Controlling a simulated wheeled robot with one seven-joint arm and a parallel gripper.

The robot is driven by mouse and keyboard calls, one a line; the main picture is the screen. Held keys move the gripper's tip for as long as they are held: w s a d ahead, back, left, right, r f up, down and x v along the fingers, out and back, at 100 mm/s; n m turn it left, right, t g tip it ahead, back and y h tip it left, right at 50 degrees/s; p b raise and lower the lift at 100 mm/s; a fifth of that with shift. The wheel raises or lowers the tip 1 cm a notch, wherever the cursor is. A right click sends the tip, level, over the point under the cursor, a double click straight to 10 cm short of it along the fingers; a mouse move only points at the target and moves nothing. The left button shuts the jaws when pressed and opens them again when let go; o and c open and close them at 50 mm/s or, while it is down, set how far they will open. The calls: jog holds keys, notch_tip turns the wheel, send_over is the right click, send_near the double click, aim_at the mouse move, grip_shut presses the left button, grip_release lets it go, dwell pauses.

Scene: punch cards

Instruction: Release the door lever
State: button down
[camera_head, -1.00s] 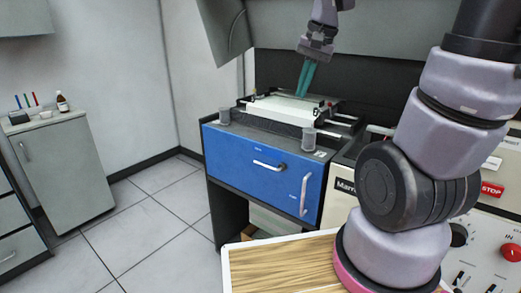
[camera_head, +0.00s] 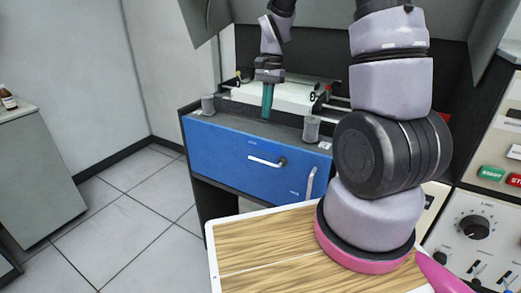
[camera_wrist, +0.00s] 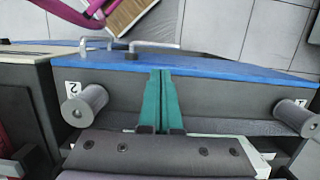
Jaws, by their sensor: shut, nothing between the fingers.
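The blue door (camera_head: 225,155) is the front of the machine under the white bed. A silver lever (camera_head: 264,162) lies about level on it, with a dark pivot at its right end. An upright silver handle (camera_head: 310,183) is on the door to the lever's right. In the wrist view the lever (camera_wrist: 155,45) shows beyond the fingertips, over the blue door's edge (camera_wrist: 215,67). My gripper (camera_head: 267,115) points down with its teal fingers together and empty, above the machine's front top edge. In the wrist view my gripper (camera_wrist: 161,72) is apart from the lever.
Two grey cylinders, left (camera_head: 208,104) and right (camera_head: 311,128), stand on the front ledge either side of my gripper. The white bed (camera_head: 290,97) is behind it. A wood-topped tray (camera_head: 250,245) lies in front of the door. Open floor is at the left.

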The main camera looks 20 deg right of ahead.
jog(key=shift+f, duration=0.1)
jog(key=f, duration=0.4)
jog(key=s+a+f, duration=0.1)
jog(key=f, duration=0.4)
jog(key=s+a+f, duration=0.1)
jog(key=f, duration=0.3)
jog(key=shift+f, duration=0.3)
jog(key=shift+w+a+f+g+h, duration=0.15)
jog(key=shift+f+g+h, duration=0.25)
jog(key=shift+g+h, duration=0.05)
jog(key=shift+w+a+f+g+h, duration=0.1)
jog(key=shift+w+f+g+h, duration=0.05)
jog(key=shift+f+g+h, duration=0.3)
jog(key=shift+f, duration=0.55)
jog(key=shift+r, duration=0.1)
jog(key=w+a+v, duration=0.1)
jog(key=v, duration=1.2)
jog(key=shift+w+a, duration=0.35)
jog(key=shift+w, duration=0.15)
